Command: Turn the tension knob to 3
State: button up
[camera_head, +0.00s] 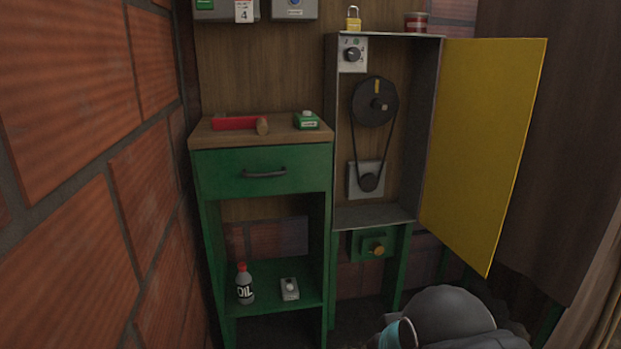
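A black knob (352,54) sits on a pale plate with small markings at the top left inside the open cabinet (328,130). A brass-coloured knob (377,250) sits on a green box (359,246) below the cabinet. I cannot tell which of the two is the tension knob, and any scale numbers are too small to read. A large upper pulley (368,97) and a small lower pulley (368,182) are joined by a black belt. Part of my dark arm shows at the bottom right, well below the cabinet; my gripper's fingers are not in view.
The cabinet's yellow door (485,150) stands open to the right. A green drawer unit (222,172) stands at left, with a red tool (238,123) and a green box (307,121) on top. An oil bottle (244,285) stands on its lower shelf. A brick wall (90,200) closes the left side.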

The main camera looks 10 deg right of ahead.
aim_at(353, 54)
jog(key=u, duration=0.45)
jog(key=i, duration=0.9)
jog(key=u, duration=0.05)
